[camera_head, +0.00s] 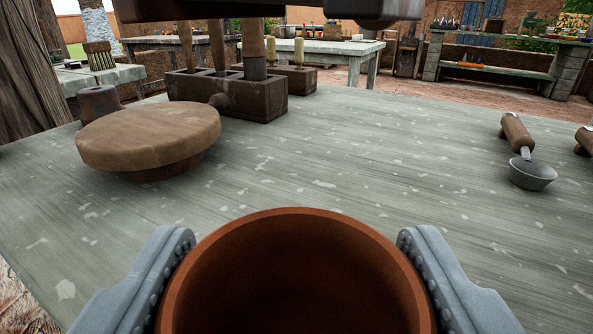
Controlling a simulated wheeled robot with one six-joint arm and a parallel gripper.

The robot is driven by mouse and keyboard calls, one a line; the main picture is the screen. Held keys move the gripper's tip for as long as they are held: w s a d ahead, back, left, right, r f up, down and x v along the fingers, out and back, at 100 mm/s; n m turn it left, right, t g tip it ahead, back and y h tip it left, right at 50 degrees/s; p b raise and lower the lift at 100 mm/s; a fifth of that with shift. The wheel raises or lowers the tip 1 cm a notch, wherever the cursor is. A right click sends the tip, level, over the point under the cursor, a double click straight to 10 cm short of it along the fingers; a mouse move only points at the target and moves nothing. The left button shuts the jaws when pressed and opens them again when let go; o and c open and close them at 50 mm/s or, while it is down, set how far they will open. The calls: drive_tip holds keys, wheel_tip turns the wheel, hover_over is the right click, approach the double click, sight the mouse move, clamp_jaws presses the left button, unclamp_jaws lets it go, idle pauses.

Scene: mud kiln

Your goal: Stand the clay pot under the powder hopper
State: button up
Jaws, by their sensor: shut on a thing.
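The clay pot (298,285) is reddish brown and fills the bottom middle of the head camera view. I look down into its open mouth, and its lower part is cut off by the frame. My gripper (296,243) has one grey padded finger on each side of the pot and is shut on it. The pot is in front of the table's bare middle; I cannot tell whether its base touches anything. I cannot make out the powder hopper for certain in this view.
A grey worn table (345,165) spreads ahead, mostly clear. A round wooden disc (150,133) on a low base stands at left. Behind it is a dark wooden block (228,97) holding upright tools. A metal ladle (531,174) lies at right. Other tables stand farther back.

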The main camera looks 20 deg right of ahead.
sight(295, 239)
drive_tip(key=x, duration=0.3)
drive_tip(key=shift+w+d, duration=0.15)
drive_tip(key=shift+w, duration=0.2)
drive_tip(key=shift+w+d+f, duration=0.1)
drive_tip(key=shift+w, duration=0.15)
drive_tip(key=shift+s+f, duration=0.1)
drive_tip(key=o, duration=1.2)
drive_tip(key=shift+f, duration=0.1)
drive_tip(key=shift+s, duration=0.25)
drive_tip(key=v, duration=1.1)
drive_tip(key=shift+s+a, duration=0.25)
